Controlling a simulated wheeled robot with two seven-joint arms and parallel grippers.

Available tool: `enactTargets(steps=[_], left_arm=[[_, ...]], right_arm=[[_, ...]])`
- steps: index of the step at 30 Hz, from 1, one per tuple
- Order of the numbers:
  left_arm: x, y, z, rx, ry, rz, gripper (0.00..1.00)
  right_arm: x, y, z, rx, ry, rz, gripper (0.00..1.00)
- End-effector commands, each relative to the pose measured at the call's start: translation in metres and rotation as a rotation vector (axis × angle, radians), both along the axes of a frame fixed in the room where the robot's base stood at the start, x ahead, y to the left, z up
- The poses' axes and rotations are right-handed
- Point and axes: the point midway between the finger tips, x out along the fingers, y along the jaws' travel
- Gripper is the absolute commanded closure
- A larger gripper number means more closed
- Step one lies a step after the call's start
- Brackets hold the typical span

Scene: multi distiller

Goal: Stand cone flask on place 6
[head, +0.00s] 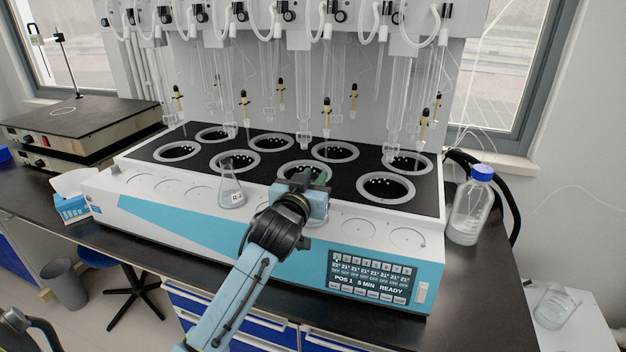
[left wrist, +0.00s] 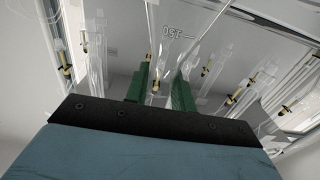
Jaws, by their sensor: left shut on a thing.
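My left gripper (head: 312,180) is over the front-row ring right of centre on the distiller (head: 350,260). Another clear cone flask (head: 231,192), with a white label, stands upright on the white front ledge to the left.
Dark ringed places fill the black deck in two rows, including an empty one (head: 386,188) to the right. Glass tubes and yellow-black droppers hang above. A blue-capped bottle (head: 470,208) stands right of the machine. A hotplate (head: 75,125) is at left.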

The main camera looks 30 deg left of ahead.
Motion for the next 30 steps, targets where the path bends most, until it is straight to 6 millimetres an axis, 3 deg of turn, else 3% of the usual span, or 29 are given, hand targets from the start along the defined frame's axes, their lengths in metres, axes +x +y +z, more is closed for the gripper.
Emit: enactTargets(steps=[6, 7, 11, 22, 26, 30], left_arm=[[0.000, 0.000, -0.003, -0.001, -0.001, 0.000, 1.00], [0.000, 0.000, -0.002, 0.000, -0.001, 0.000, 0.71], [0.000, 0.000, -0.002, 0.000, -0.001, 0.000, 0.54], [-0.002, 0.000, 0.001, 0.000, 0.000, 0.000, 0.53], [-0.017, -0.005, 0.000, -0.001, 0.001, -0.001, 0.53], [-0.045, -0.011, 0.000, -0.002, 0.001, -0.002, 0.53]], right_arm=[[0.000, 0.003, -0.001, 0.004, -0.001, -0.002, 0.53], [0.000, 0.003, -0.001, 0.005, -0.001, -0.002, 0.53], [0.000, 0.004, -0.001, 0.006, -0.001, -0.002, 0.53], [0.001, 0.005, 0.001, 0.007, -0.002, -0.003, 0.53], [0.001, 0.006, 0.001, 0.008, -0.001, -0.003, 0.53], [0.001, 0.008, 0.003, 0.011, -0.001, -0.004, 0.53]])
